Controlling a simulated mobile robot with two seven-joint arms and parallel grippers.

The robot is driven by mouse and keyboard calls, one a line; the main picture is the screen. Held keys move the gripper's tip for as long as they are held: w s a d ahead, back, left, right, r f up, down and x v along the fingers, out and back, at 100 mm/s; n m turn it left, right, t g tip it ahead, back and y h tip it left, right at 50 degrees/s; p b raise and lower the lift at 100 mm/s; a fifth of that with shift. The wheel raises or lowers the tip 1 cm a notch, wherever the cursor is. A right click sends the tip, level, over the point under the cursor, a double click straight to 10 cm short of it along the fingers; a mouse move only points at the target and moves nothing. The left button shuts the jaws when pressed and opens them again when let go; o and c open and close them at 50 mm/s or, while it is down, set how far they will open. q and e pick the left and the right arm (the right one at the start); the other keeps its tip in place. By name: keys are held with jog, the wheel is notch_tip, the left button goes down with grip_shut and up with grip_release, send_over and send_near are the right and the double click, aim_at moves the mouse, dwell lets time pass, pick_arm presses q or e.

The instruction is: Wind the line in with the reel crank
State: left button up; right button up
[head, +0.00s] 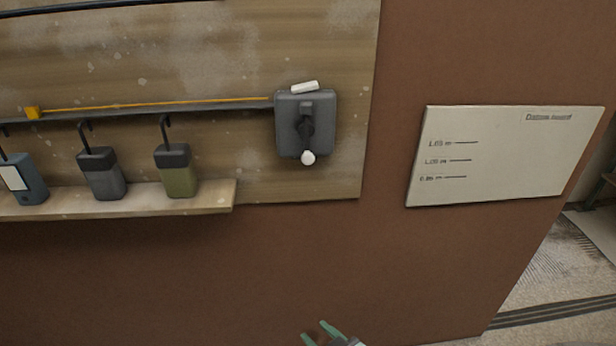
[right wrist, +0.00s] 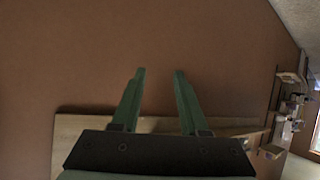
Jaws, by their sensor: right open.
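The reel (head: 290,140) is a dark grey box on the right end of the wooden board, with a crank (head: 306,128) on its front. The crank arm points down and ends in a white knob (head: 308,158). An orange line (head: 160,104) runs left from the reel to a small yellow block (head: 33,113). My right gripper (head: 317,332) is at the bottom edge of the head view, well below the reel. In the right wrist view its green fingers (right wrist: 159,75) are apart with nothing between them. My left gripper is not in view.
Several hanging containers, including an olive one (head: 178,180) and a grey one (head: 104,183), hang from hooks over a wooden ledge (head: 215,195) left of the reel. A white sign (head: 510,155) is on the brown wall at right. The wall below the reel is clear.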

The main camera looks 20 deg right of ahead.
jog(key=shift+o, duration=1.2)
jog(key=w+r+t+h+b, duration=0.1)
jog(key=w+r+t+b, duration=0.1)
jog(key=w+r+b, duration=0.3)
jog(key=w, duration=0.2)
jog(key=shift+w+t, duration=0.3)
jog(key=shift+t, duration=0.1)
jog(key=m+t+h+b, duration=0.3)
jog(key=t+h+b, duration=0.3)
jog(key=b, duration=0.6)
send_near(308, 161)
jog(key=shift+t+y, duration=0.5)
jog(key=shift+t, duration=0.1)
jog(key=x, duration=0.9)
jog(key=shift+w+d+f, duration=0.1)
jog(key=shift+d+f, duration=0.2)
jog(key=shift+f, duration=0.05)
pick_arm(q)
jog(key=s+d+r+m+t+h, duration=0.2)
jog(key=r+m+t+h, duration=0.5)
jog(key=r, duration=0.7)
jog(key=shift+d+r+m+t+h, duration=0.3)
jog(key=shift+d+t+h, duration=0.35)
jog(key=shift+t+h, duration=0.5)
pick_arm(e)
jog(key=shift+w+d+r, duration=0.1)
jog(key=shift+w+r, duration=0.15)
jog(key=shift+w, duration=0.4)
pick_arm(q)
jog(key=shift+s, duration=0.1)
